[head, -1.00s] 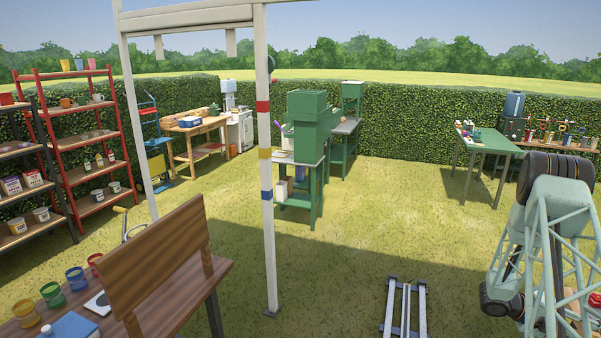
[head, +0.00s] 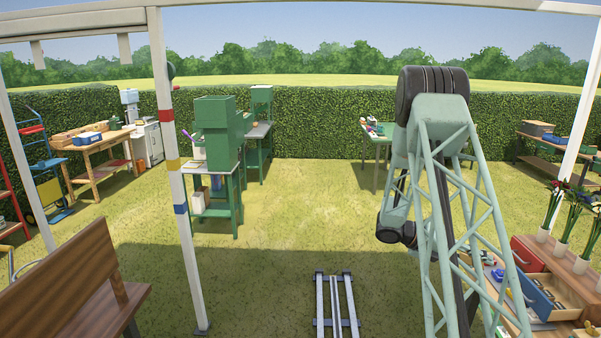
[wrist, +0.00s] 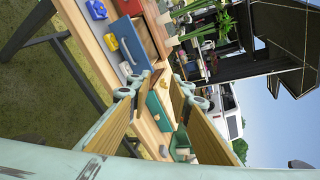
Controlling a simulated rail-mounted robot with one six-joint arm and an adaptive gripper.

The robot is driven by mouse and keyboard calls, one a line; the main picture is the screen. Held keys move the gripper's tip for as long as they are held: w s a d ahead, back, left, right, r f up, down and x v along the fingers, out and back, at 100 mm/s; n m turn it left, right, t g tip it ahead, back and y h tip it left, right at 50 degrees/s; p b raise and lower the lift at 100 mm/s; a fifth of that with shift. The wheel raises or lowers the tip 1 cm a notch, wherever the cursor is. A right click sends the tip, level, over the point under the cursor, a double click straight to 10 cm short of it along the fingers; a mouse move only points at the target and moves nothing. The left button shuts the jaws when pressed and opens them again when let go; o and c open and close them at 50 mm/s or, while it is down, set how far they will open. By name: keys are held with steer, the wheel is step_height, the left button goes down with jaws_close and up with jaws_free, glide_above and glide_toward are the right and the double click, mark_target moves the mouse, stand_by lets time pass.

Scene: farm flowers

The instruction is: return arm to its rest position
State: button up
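My arm (head: 425,180) stands folded upward in the right half of the head view, its pale green lattice link in front of the workbench. My gripper (wrist: 160,82) shows in the wrist view, with its two fingers apart. Nothing is visible held between them. Behind the fingers, the wrist view shows a wooden workbench with coloured drawers, tilted in the picture. I cannot make out the gripper in the head view.
At right are a bench with a red box (head: 527,254), a blue drawer (head: 534,297) and potted flowers (head: 562,248). A wooden-backed bench (head: 70,290) and a white post (head: 180,190) stand left. Open grass (head: 300,210) lies ahead, with floor rails (head: 337,300) on it.

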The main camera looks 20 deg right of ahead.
steer(key=s+a+r+m+t+y+b, duration=0.1)
steer(key=s+a+r+m+t+y, duration=0.15)
steer(key=a+r+m, duration=0.85)
steer(key=s+a+r+m+t+y+b, duration=0.15)
steer(key=s+a+r, duration=0.45)
steer(key=a, duration=1.2)
steer(key=s+a+r+m+t+y, duration=0.2)
steer(key=s+a+m, duration=0.2)
steer(key=a, duration=0.8)
steer(key=s+a+r+m+t+y+b, duration=0.1)
steer(key=s+a, duration=0.5)
steer(key=a, duration=0.6)
steer(key=s+a+r+m+t+y, duration=0.4)
steer(key=s+a+m+y, duration=0.1)
steer(key=a, duration=0.6)
steer(key=shift+s+a+r+m, duration=0.2)
steer(key=shift+s+a+m, duration=0.2)
steer(key=shift+m, duration=0.45)
steer(key=shift+d, duration=0.15)
